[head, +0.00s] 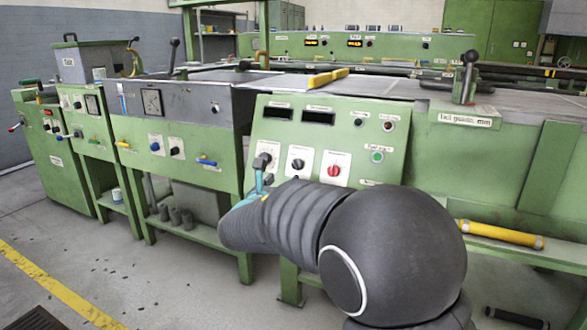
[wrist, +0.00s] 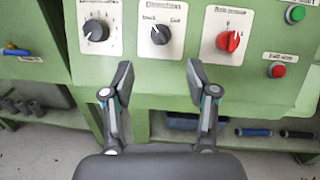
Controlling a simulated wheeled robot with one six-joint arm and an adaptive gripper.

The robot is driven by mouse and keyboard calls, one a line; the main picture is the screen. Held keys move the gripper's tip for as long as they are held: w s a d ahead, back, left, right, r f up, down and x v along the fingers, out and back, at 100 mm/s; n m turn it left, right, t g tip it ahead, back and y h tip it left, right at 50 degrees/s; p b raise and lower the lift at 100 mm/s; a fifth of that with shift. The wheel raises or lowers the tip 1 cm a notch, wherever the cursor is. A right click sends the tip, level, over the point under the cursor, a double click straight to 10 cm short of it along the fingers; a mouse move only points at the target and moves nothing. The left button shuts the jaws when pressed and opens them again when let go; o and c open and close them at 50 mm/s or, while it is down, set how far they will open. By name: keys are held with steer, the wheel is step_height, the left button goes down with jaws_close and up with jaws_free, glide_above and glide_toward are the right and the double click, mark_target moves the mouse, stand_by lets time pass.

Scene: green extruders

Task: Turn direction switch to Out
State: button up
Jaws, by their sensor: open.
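The direction switch is the middle black rotary knob (wrist: 160,34) on a white plate, with a label at its upper left and one at its upper right. Its light mark appears to point to the upper left label; the small print is hard to read. The same knob shows in the head view (head: 298,163). My gripper (wrist: 158,78) is open and empty, its two fingers spread just below the knob in the wrist view, apart from it. In the head view my gripper (head: 263,176) is partly hidden behind my arm.
A black selector knob (wrist: 97,30) sits to the left and a red knob (wrist: 229,41) to the right. A red button (wrist: 277,71) and a green button (wrist: 295,14) are further right. A shelf with a yellow cylinder (head: 500,234) lies below the panel.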

mark_target(294, 167)
steer(key=x, duration=0.9)
steer(key=shift+w+d, duration=0.15)
steer(key=shift+w, duration=0.25)
jaws_close()
